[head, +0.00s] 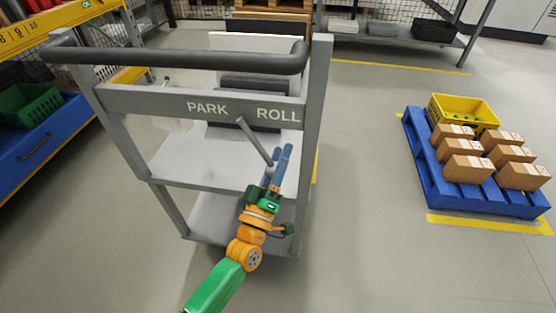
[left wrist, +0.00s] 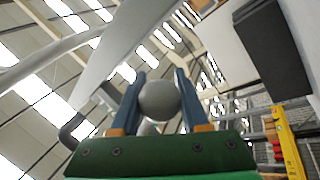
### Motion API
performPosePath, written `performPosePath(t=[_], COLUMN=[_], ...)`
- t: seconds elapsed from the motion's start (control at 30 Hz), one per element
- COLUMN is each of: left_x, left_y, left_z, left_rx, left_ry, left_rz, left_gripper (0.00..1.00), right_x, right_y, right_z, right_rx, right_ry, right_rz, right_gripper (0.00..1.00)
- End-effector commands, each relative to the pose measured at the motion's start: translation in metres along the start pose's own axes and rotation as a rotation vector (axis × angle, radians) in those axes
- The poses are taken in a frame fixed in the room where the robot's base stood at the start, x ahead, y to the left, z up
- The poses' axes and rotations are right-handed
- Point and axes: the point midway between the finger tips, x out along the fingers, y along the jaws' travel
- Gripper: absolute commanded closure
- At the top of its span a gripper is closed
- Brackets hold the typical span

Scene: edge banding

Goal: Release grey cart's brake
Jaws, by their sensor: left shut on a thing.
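The grey cart (head: 130,101) stands in front of me, with a dark push handle (head: 180,57) across its top. Its grey panel carries the words PARK and ROLL. The grey brake lever (head: 254,142) sticks out from the panel between the two words, and its outer end slants down and right. My left gripper (head: 277,165) is at that outer end, its blue fingers pointing up toward the panel. In the left wrist view, the lever's round grey knob (left wrist: 159,101) sits between the two blue fingers, which are shut on it. My right gripper is not in view.
A blue pallet (head: 424,166) with cardboard boxes (head: 468,168) and a yellow crate (head: 450,105) lies at the right. A blue and yellow rack (head: 35,150) stands at the left. A grey shelf (head: 400,40) is at the back. Floor between cart and pallet is clear.

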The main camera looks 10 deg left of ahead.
Motion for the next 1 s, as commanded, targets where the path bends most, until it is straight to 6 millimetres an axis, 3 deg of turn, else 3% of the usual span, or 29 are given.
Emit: performPosePath(t=[0.7, 0.73, 0.8, 0.83, 1.0], left_x=[0.0019, 0.0019, 0.0019, 0.0019, 0.0019], left_y=[0.0038, 0.0038, 0.0037, 0.0037, 0.0036], left_z=[-0.0024, -0.0024, -0.0025, -0.0025, -0.0027], left_rx=[-0.06, -0.06, -0.06, -0.06, -0.059], left_ry=[0.026, 0.026, 0.026, 0.026, 0.026], left_rz=[-0.005, -0.005, -0.005, -0.005, -0.005], left_gripper=[1.0, 0.5, 0.31, 0.24, 0.24], right_x=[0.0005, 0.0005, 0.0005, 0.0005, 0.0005], right_y=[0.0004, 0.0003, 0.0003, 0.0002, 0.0], right_z=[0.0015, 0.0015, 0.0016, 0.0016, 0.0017], right_rx=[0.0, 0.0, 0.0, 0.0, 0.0], right_ry=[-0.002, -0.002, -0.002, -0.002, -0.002], right_rz=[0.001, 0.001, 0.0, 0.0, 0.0], right_gripper=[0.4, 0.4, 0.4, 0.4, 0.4])
